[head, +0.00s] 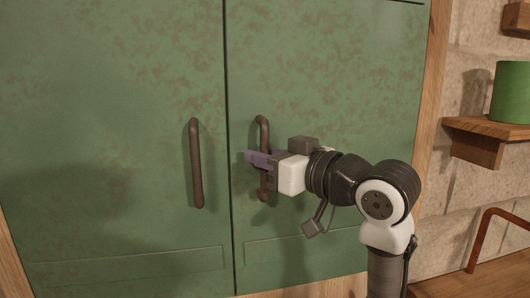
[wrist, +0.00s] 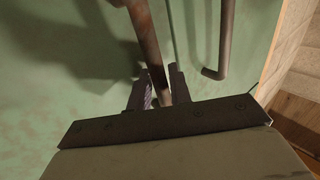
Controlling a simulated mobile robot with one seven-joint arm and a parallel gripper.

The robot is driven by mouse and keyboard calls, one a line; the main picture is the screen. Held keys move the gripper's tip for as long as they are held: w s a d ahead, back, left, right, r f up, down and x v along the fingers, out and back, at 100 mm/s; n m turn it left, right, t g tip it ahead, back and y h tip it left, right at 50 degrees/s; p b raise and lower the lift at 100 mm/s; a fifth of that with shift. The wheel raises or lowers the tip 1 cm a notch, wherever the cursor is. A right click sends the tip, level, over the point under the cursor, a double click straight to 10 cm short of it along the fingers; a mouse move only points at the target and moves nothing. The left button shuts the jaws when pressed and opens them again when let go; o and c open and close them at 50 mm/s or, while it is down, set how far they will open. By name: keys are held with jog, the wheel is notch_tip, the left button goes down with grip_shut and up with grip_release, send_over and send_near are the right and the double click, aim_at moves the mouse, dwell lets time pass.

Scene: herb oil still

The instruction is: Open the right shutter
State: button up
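The right shutter (head: 340,70) is a green, brown-mottled panel, flush beside the left shutter (head: 110,80), with a narrow dark seam between them. Its upright brown bar handle (head: 263,132) is partly hidden by my gripper (head: 256,159). In the wrist view this handle (wrist: 146,35) passes between the two dark fingers of my gripper (wrist: 160,84). The fingers lie close on both sides of the bar. I cannot tell whether they press on it or stand slightly apart.
The left shutter's handle (head: 196,164) is to the left in the head view, clear of my gripper. A wooden frame post (head: 433,80) edges the right shutter. Beyond it, a wooden shelf (head: 480,128) on the stone wall holds a green container (head: 511,92). A copper-coloured pipe (head: 482,225) bends at lower right.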

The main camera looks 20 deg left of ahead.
grip_shut()
jog(key=shift+s, duration=0.1)
